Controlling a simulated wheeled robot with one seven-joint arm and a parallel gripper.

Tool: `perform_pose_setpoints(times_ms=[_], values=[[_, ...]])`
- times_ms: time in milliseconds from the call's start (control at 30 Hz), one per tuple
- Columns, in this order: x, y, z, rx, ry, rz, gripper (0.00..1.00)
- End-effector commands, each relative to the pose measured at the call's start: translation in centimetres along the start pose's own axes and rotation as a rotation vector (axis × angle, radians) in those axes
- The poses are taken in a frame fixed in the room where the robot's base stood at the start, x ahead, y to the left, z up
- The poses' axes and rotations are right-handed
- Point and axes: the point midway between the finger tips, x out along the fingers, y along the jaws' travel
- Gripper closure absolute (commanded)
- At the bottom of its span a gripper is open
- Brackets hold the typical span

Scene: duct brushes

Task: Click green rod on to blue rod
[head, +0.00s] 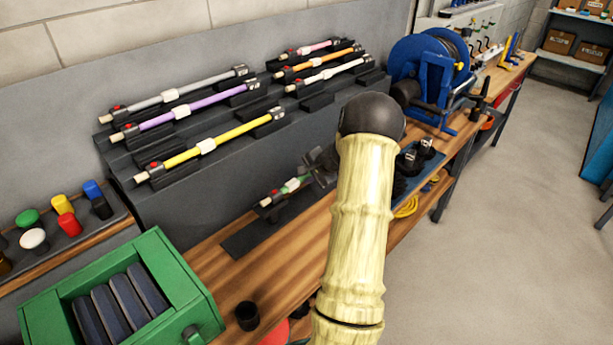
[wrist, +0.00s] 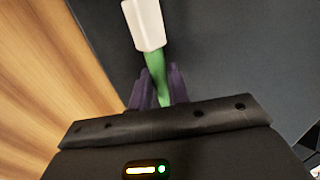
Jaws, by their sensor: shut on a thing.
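The green rod (head: 291,186) is at or just above a dark mat on the wooden bench, with a white collar and a red button near its pale tip. In the wrist view the green rod (wrist: 157,72) runs between the fingers of my gripper (wrist: 158,92), its white collar just beyond them. My gripper (head: 321,166) is shut on the green rod, and my arm hides the rod's far end. I cannot tell whether the rod touches the mat. No blue rod can be made out; the area behind my arm is hidden.
A stepped dark rack behind holds grey (head: 170,95), purple (head: 190,107), yellow (head: 210,143), pink (head: 312,48), orange (head: 315,60) and white (head: 330,74) rods. A green crate (head: 180,285) and black cup (head: 247,316) stand front left. A blue reel (head: 430,70) stands beyond my arm.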

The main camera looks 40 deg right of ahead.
Motion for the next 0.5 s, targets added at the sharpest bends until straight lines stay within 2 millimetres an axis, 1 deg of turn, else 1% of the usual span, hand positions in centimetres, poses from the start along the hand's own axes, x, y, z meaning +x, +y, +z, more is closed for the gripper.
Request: perform_pose_setpoints(times_ms=[167, 300, 333, 433, 500], values=[[-0.06, -0.04, -0.41, 0.000, 0.001, 0.000, 1.00], [-0.03, -0.02, -0.34, 0.000, 0.000, 0.000, 1.00], [-0.03, -0.02, -0.33, 0.000, 0.000, 0.000, 0.79], [-0.02, -0.02, -0.33, 0.000, 0.000, 0.000, 0.59], [-0.02, -0.01, -0.33, 0.000, 0.000, 0.000, 0.57]])
